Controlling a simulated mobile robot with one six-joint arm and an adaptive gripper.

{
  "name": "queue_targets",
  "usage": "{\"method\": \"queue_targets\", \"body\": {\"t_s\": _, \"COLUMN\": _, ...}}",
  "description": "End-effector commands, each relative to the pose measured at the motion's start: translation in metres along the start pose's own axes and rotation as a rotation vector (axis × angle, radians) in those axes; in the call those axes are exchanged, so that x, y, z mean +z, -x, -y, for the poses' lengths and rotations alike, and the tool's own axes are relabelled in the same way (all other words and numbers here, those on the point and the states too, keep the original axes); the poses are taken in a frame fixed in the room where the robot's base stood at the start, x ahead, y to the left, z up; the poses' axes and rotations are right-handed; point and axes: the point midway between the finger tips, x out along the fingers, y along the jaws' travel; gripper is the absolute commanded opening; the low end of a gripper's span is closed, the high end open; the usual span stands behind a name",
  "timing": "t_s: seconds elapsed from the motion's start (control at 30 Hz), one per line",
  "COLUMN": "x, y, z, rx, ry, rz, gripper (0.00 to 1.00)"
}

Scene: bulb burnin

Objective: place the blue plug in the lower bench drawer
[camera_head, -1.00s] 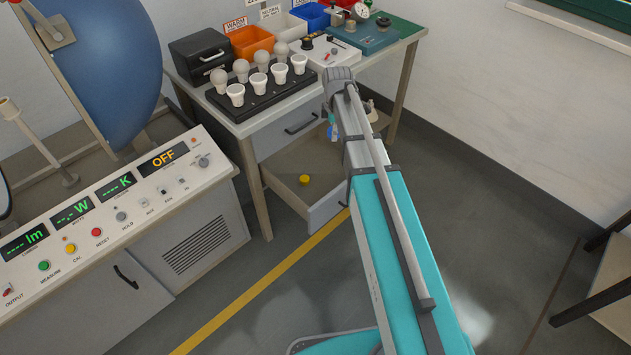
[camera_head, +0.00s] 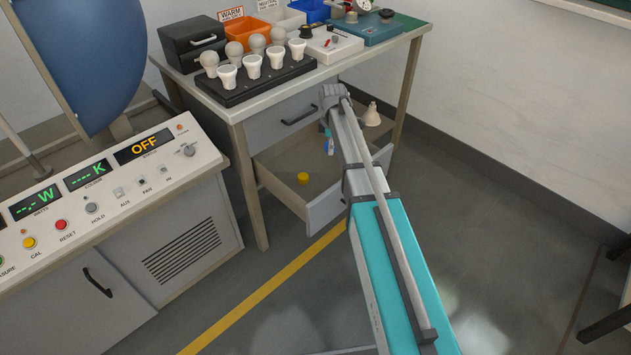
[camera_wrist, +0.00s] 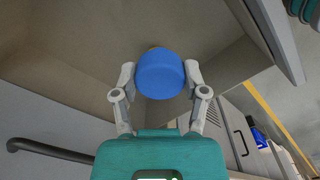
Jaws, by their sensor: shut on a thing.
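The blue plug (camera_wrist: 160,75) is a rounded blue piece, held between the two fingertips of my gripper (camera_wrist: 160,82) in the wrist view. The lower bench drawer (camera_head: 328,206) is pulled open in the head view, with a yellow round piece (camera_head: 303,178) on its floor. My gripper is over the open drawer, to the right of the yellow piece in the head view, and largely hidden behind my arm. The drawer's brownish inside (camera_wrist: 75,60) fills much of the wrist view behind the plug. The gap between plug and drawer floor is hard to judge.
The closed upper drawer (camera_head: 285,122) and the bench top (camera_head: 295,84), with a rack of bulbs (camera_head: 262,82), stand above the open drawer. A pale cone-shaped thing (camera_head: 371,115) is right of my arm. A console (camera_head: 105,195) stands to the left.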

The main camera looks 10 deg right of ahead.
Motion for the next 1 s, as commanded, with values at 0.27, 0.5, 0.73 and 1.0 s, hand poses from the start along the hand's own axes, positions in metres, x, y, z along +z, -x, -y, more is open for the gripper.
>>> {"method": "queue_targets", "body": {"t_s": 0.27, "x": -0.003, "y": -0.049, "z": -0.016, "rx": 0.000, "ry": 0.001, "rz": 0.000, "gripper": 0.35}}
{"method": "queue_targets", "body": {"t_s": 0.5, "x": -0.004, "y": -0.062, "z": -0.021, "rx": 0.000, "ry": 0.001, "rz": 0.000, "gripper": 0.35}}
{"method": "queue_targets", "body": {"t_s": 0.73, "x": -0.004, "y": -0.062, "z": -0.022, "rx": 0.000, "ry": 0.001, "rz": 0.000, "gripper": 0.35}}
{"method": "queue_targets", "body": {"t_s": 1.0, "x": -0.004, "y": -0.063, "z": -0.021, "rx": 0.000, "ry": 0.002, "rz": 0.000, "gripper": 0.35}}
